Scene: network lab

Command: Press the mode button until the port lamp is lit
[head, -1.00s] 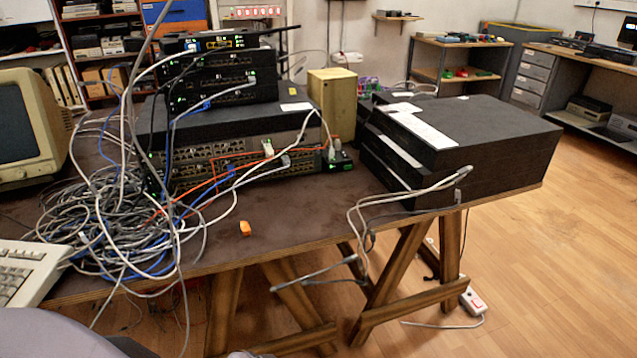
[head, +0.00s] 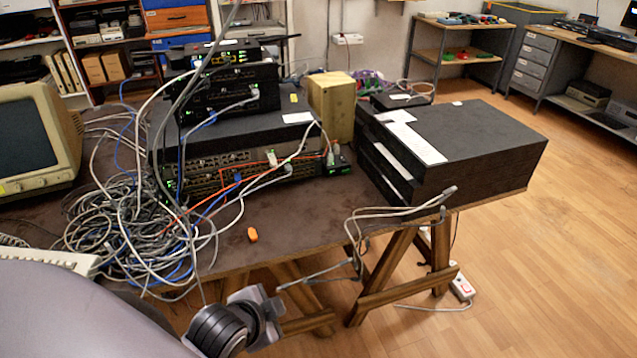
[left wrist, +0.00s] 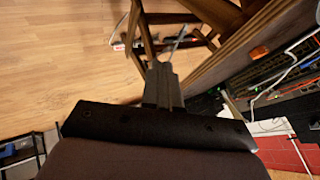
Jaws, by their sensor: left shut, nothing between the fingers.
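The rack switch (head: 225,178) with rows of ports and plugged cables lies at the bottom of a stack on the table. I cannot make out a mode button or tell which lamp is the port lamp. Small green lights show on the black boxes (head: 228,92) above and on a small black unit (head: 340,160) at the switch's right end. My left arm comes in at the lower left of the head view, in front of the table edge. In the left wrist view my left gripper (left wrist: 161,72) is shut and empty, apart from the port panel (left wrist: 280,68) at the right. My right gripper is out of view.
A cable tangle (head: 125,225) covers the table's left side. An orange piece (head: 252,234) lies near the front edge. Black boxes (head: 465,150) with papers stand at the right, and loose cables (head: 375,212) hang over the edge.

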